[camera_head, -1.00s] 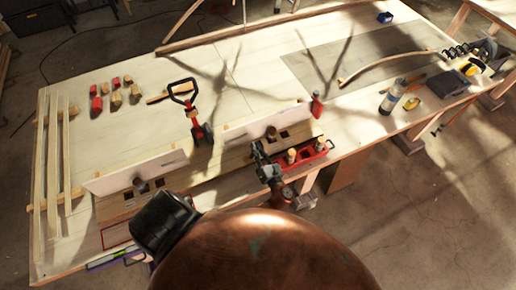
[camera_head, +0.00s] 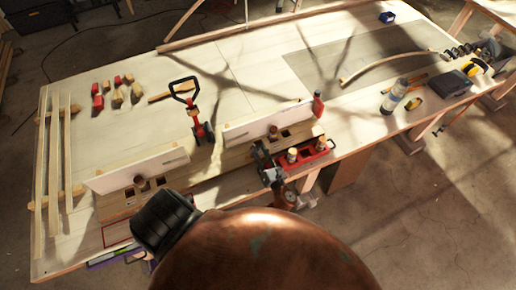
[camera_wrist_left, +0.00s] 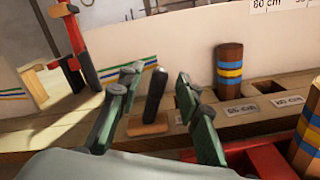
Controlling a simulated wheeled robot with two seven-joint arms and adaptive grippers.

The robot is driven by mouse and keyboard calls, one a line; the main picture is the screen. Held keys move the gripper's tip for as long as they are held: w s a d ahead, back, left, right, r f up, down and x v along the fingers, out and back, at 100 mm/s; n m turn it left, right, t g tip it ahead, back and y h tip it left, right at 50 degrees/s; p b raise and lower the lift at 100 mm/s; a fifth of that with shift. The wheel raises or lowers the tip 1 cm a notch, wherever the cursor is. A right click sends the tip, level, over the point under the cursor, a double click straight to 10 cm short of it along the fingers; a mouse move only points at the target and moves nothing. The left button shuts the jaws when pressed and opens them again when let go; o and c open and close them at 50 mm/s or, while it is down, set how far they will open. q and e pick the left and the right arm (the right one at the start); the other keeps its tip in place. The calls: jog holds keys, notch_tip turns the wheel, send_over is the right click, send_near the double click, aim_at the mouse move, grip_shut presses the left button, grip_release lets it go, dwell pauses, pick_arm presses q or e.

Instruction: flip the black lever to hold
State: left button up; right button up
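The black lever (camera_wrist_left: 154,95) stands nearly upright on a small wooden base in the left wrist view, its top leaning slightly right. My left gripper (camera_wrist_left: 158,76) is open, with one green-padded finger on each side of the lever. I cannot tell whether either finger touches it. In the head view, my left gripper (camera_head: 259,150) is at the bench's front edge, just left of the red tray (camera_head: 318,158). The lever is too small or hidden to make out there. No hold marking is readable. My right gripper is not in view.
A banded peg (camera_wrist_left: 229,66) stands in the rail right of the lever, near centimetre labels. A red clamp (camera_head: 198,128) stands behind the front rails. White boards (camera_head: 262,125) rise along the rails. Several red and wooden blocks (camera_head: 118,92) lie at the back left.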

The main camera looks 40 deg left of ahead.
pick_arm(q)
jog(key=v, duration=1)
jog(key=shift+d, duration=0.1)
